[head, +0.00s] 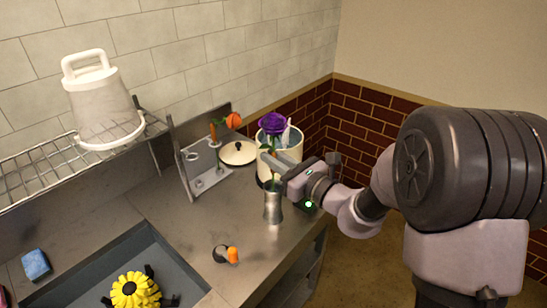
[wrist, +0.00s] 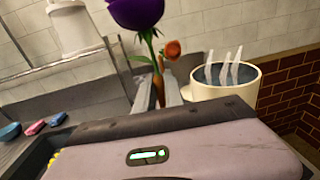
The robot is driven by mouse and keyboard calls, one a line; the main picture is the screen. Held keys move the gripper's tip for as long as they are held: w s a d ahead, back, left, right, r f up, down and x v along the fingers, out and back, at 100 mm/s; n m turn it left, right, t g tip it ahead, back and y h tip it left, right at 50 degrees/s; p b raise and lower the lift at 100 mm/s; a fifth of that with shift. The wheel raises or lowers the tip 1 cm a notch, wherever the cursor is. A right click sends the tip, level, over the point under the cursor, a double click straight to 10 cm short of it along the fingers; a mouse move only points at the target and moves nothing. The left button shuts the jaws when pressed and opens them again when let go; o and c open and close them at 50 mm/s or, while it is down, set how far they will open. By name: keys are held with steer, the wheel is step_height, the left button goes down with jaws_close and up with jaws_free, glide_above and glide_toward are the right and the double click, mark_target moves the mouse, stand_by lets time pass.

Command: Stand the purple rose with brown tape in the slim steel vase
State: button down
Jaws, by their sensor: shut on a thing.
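The purple rose (head: 272,123) is upright in my gripper (head: 271,160), its bloom above the fingers. It also shows close up in the wrist view (wrist: 137,12), with a leafy green stem. A brown band (wrist: 158,84) on the stem sits between the fingertips. My gripper is shut on the stem. The slim steel vase (head: 273,208) stands on the counter directly below my gripper in the head view. A piece of stem shows between gripper and vase mouth; I cannot tell whether its end is inside. The vase is hidden in the wrist view.
A cream pot (wrist: 222,105) with white upright pieces stands behind. A steel stand (head: 198,170) with an orange rose (head: 233,120) and a cream lid (head: 238,153) are to the left. A dark ring with an orange piece (head: 232,255) lies in front. A sink (head: 90,275) holds a yellow flower (head: 135,290).

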steer(key=shift+f+b, duration=0.95)
steer(key=shift+f, duration=0.35)
steer(key=c, duration=1.3)
jaws_free()
steer(key=shift+c, duration=0.2)
steer(key=shift+o, duration=0.4)
steer(key=o, duration=0.6)
steer(key=shift+c, duration=0.2)
